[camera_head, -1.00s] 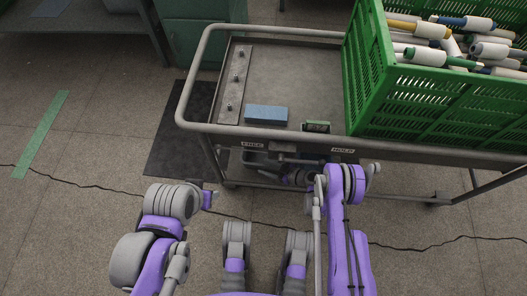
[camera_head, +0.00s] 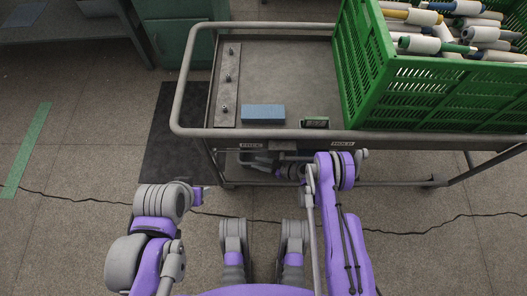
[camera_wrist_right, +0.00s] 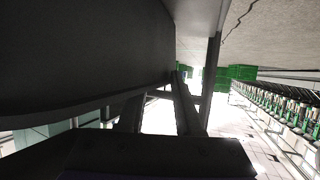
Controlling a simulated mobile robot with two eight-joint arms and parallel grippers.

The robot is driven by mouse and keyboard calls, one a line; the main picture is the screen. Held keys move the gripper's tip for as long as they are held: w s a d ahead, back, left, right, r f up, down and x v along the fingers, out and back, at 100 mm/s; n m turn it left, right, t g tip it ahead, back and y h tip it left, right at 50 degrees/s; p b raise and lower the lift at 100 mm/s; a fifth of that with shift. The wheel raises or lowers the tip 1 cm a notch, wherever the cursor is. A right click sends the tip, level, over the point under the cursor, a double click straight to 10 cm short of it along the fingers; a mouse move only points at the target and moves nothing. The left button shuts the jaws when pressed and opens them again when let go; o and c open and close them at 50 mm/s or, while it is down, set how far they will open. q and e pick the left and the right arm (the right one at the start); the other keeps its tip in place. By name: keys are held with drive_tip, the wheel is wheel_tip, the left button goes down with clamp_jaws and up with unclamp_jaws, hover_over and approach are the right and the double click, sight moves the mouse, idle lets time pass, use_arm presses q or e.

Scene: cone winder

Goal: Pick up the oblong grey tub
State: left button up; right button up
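I cannot pick out the oblong grey tub for sure. A blue-grey shape shows partly in the head view under the cart's front rail, mostly hidden, and I cannot tell whether it is the tub. My right gripper (camera_head: 258,161) is low under that rail, half hidden by it. In the right wrist view its two dark fingers (camera_wrist_right: 158,116) stand apart with a bright gap and nothing seen between them. A large dark curved surface (camera_wrist_right: 80,60) fills the upper left there, close to the fingers; I cannot tell what it is.
A metal cart (camera_head: 290,68) stands in front, with a tubular rail. On it are a blue block (camera_head: 263,112), a small green-framed device (camera_head: 315,122), a strip with pegs (camera_head: 228,85) and a green crate (camera_head: 440,95) of yarn tubes. A dark mat (camera_head: 180,150) lies left.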

clamp_jaws()
idle(1.0)
